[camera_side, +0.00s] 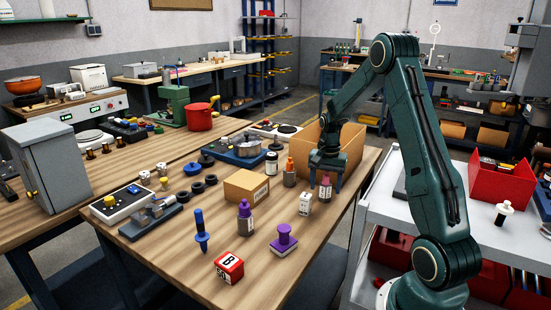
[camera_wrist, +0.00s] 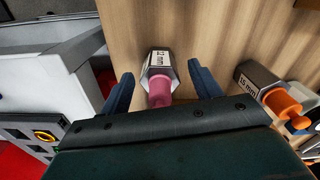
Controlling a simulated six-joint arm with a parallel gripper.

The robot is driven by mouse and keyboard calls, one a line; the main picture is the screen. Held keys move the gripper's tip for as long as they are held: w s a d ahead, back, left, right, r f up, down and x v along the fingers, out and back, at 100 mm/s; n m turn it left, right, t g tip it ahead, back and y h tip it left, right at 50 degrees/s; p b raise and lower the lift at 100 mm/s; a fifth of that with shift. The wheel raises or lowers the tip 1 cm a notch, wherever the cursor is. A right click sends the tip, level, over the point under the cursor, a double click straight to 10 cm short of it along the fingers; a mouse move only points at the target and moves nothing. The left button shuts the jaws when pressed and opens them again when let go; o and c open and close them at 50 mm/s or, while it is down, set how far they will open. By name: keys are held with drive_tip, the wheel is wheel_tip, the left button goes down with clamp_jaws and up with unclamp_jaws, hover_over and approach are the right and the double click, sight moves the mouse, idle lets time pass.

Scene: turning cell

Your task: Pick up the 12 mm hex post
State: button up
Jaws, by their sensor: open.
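The 12 mm hex post is a grey hexagonal body with a white "12 mm" label (camera_wrist: 158,58) and a pink top; in the wrist view it stands between my fingers. In the side view the same post (camera_side: 326,188) stands on the wooden table below my gripper (camera_side: 327,180). My gripper (camera_wrist: 160,72) is open, one finger on each side of the post, with a visible gap on both sides. In the side view the arm and fingers partly hide the post's upper part.
An open cardboard box (camera_side: 352,150) is behind my gripper.

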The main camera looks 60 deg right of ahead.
clamp_jaws()
drive_tip(key=shift+r, duration=0.25)
wheel_tip(320, 180, up, 20)
drive_tip(key=shift+f, duration=0.15)
idle(0.8)
idle(0.4)
